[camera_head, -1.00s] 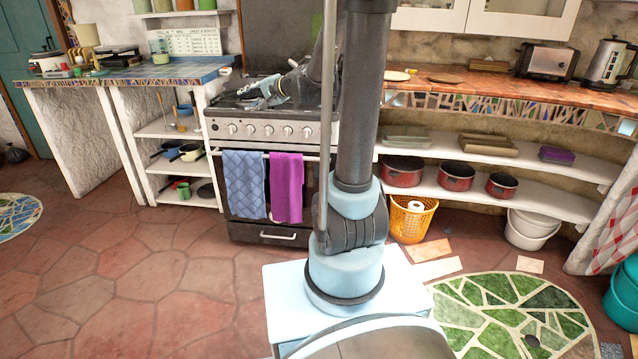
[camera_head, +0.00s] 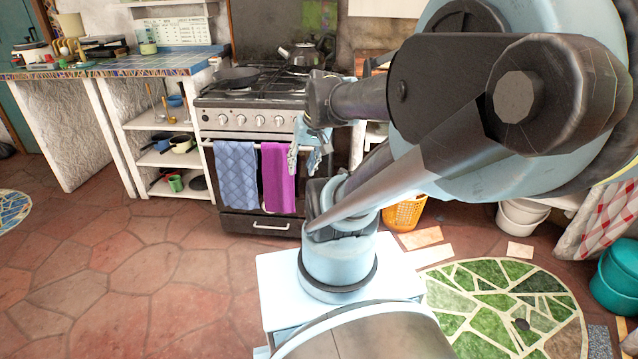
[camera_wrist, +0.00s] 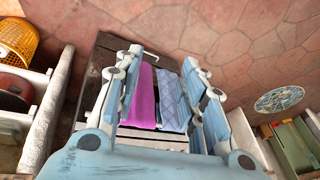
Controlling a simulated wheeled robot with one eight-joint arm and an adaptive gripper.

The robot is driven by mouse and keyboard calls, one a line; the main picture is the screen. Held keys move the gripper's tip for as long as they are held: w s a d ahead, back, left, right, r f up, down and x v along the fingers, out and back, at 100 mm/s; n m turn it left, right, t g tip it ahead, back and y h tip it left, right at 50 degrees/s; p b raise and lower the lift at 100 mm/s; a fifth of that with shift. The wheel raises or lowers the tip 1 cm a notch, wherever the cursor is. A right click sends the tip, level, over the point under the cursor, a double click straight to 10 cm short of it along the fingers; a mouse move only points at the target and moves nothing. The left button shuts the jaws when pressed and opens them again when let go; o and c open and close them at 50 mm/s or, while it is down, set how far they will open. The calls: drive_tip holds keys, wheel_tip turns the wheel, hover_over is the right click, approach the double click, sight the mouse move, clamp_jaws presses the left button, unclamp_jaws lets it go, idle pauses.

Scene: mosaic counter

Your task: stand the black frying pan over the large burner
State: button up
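The black frying pan (camera_head: 237,76) sits flat on the left part of the stove top (camera_head: 262,88) in the head view. I cannot tell which burner is under it, and the large burner cannot be picked out. My gripper (camera_head: 306,155) hangs in front of the stove, to the right of the towels and below the stove top, apart from the pan. In the wrist view my gripper (camera_wrist: 158,66) has its fingers spread wide with nothing between them; the towels show beyond. The pan does not show in the wrist view.
A kettle (camera_head: 301,54) stands at the back right of the stove. A blue towel (camera_head: 236,176) and a purple towel (camera_head: 278,177) hang on the oven front. My arm hides much of the right counter. The floor (camera_head: 130,270) at left is clear.

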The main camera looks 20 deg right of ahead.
drive_tip(key=s+d+f+g+h, duration=0.1)
drive_tip(key=s+d+f+h, duration=0.1)
drive_tip(key=s, duration=0.4)
drive_tip(key=shift+s+d+f+n, duration=0.25)
drive_tip(key=shift+d+f+n, duration=0.05)
drive_tip(key=shift+d+f, duration=0.35)
drive_tip(key=shift+w+f, duration=0.15)
drive_tip(key=shift+w, duration=0.15)
